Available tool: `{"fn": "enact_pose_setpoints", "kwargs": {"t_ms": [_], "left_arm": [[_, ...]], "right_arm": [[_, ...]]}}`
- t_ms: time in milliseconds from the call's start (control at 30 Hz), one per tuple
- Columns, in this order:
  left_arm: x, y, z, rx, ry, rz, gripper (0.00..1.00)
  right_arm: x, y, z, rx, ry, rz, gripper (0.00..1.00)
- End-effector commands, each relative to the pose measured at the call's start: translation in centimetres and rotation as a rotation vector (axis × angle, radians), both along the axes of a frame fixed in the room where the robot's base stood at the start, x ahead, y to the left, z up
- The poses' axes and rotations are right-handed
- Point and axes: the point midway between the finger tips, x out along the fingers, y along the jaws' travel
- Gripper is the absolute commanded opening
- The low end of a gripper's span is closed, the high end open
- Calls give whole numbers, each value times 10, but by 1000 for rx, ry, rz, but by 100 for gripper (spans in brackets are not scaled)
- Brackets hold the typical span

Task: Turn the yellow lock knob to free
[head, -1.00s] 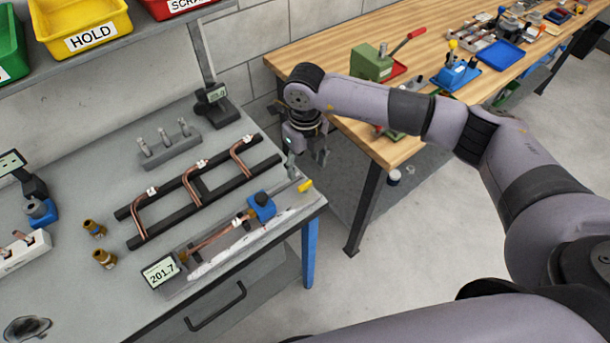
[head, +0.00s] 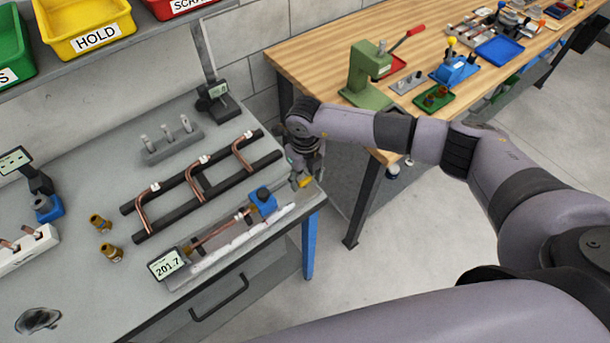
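The yellow lock knob (head: 305,182) shows as a small yellow piece at the right end of the length gauge (head: 228,239), close to the bench's right corner. The gauge has a blue block (head: 263,200), a copper tube (head: 217,231) lying along it and a display (head: 167,264) reading 201.7. My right gripper (head: 302,176) points down right at the knob, its fingers partly hidden by the wrist and very small. I cannot tell whether they touch the knob or are closed around it. My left gripper is not in view.
A black rack (head: 163,216) with bent copper tubes lies behind the gauge. Two brass fittings (head: 112,253) stand left of it, and a grey block with pins (head: 172,142) stands farther back. A wooden table (head: 300,62) with a green press (head: 366,75) is beyond my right arm.

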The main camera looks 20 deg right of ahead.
Motion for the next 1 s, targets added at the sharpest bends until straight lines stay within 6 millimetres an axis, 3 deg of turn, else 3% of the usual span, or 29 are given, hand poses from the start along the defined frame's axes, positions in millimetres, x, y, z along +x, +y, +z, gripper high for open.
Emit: {"fn": "enact_pose_setpoints", "kwargs": {"t_ms": [533, 767, 1000], "left_arm": [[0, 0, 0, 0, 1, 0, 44], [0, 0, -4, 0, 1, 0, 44], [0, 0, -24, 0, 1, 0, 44]], "right_arm": [[0, 0, 1, 0, 0, 0, 9], [0, 0, -1, 0, -1, 19, 9], [1, 0, -4, 0, -3, 126, 9]]}}
